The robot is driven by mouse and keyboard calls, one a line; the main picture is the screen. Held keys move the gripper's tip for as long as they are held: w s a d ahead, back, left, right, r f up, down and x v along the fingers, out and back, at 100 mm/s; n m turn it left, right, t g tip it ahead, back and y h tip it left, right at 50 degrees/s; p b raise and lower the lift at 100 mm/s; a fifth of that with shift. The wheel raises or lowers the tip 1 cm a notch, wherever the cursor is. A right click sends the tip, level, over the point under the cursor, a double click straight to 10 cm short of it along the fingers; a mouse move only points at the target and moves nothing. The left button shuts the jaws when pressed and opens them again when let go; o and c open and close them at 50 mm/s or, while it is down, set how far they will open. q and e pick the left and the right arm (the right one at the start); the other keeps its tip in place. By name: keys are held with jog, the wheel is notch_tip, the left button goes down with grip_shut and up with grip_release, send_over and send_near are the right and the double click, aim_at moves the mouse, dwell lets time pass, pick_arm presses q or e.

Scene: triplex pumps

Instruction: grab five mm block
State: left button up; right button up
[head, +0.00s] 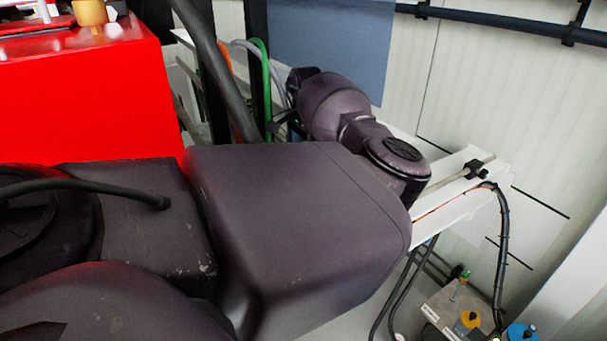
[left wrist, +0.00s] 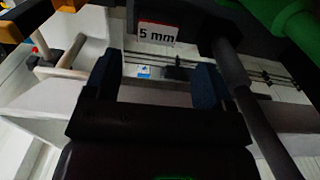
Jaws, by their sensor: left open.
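A white label reading "5 mm" (left wrist: 157,33) is at the top of the left wrist view. It is on a dark part whose full outline I cannot make out in the dim light. My left gripper (left wrist: 154,82) is open, with its two dark blue fingers apart below the label. Nothing is clearly held between the fingers; pale surfaces show through the gap. How far the label is beyond the fingertips is hard to tell. In the head view my own dark arm fills the middle, and neither gripper can be made out there.
A green rounded part (left wrist: 296,28) and a dark bar (left wrist: 232,75) are close on the right in the wrist view. A wooden rod (left wrist: 72,52) is at the left. The head view shows a red box (head: 85,95), a white beam (head: 465,180) and hanging black cables (head: 503,240).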

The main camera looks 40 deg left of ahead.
pick_arm(q)
jog(key=shift+s+d+f+p, duration=0.1)
jog(key=shift+s+f+p, duration=0.1)
jog(key=shift+f, duration=0.75)
jog(key=shift+s+a+f+p, duration=0.15)
jog(key=shift+f+p, duration=0.1)
jog(key=shift+f, duration=0.65)
jog(key=shift+s+d+f+p, duration=0.15)
jog(key=shift+f+p, duration=0.05)
jog(key=shift+f, duration=0.75)
jog(key=shift+c, duration=0.2)
jog(key=c, duration=1)
jog(key=shift+r, duration=0.1)
